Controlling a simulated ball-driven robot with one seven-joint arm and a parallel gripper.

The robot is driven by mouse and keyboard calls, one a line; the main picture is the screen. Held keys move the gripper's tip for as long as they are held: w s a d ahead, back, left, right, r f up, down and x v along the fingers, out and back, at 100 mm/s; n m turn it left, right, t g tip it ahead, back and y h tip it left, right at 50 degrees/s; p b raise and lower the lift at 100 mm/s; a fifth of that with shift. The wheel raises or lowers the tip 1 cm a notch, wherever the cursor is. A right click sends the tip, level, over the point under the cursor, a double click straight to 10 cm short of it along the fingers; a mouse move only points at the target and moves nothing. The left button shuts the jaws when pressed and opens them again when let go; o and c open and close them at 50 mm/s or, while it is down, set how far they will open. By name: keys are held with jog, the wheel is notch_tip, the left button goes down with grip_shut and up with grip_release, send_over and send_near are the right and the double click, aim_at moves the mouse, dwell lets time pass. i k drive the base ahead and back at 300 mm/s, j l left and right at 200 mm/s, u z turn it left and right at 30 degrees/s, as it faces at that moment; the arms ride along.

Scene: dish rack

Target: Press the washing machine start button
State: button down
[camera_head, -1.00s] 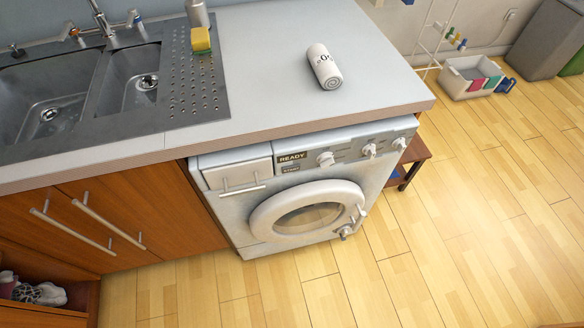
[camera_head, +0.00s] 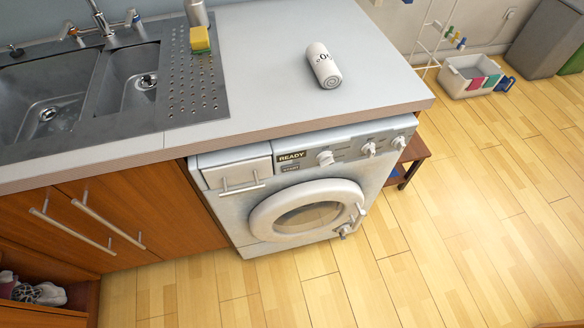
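The washing machine (camera_head: 237,215) is white and stands under the counter, in the middle of the view. Its round front door (camera_head: 265,222) looks closed. A dark display (camera_head: 291,156) on its top panel reads "READY". Just below the display is a small dark button (camera_head: 291,168) with lettering too small to read surely; it looks like the start button. Several knobs (camera_head: 326,158) sit to the right of the display, and the detergent drawer (camera_head: 238,174) is to the left. My gripper is not in view.
The counter (camera_head: 265,60) above holds a rolled paper cylinder (camera_head: 323,66). A sink (camera_head: 40,100) and a yellow sponge (camera_head: 200,39) are at left. A small brown stool (camera_head: 415,150) stands right of the machine. The wooden floor (camera_head: 450,230) in front is clear.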

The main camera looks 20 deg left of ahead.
aim_at(294, 167)
jog(key=k+j, duration=0.1)
jog(key=j, duration=0.3)
jog(key=k+j, duration=0.1)
jog(key=j, duration=0.35)
jog(key=k+j, duration=0.1)
jog(key=j, duration=0.3)
jog(key=k+j, duration=0.1)
jog(key=j, duration=0.35)
jog(key=z, duration=0.05)
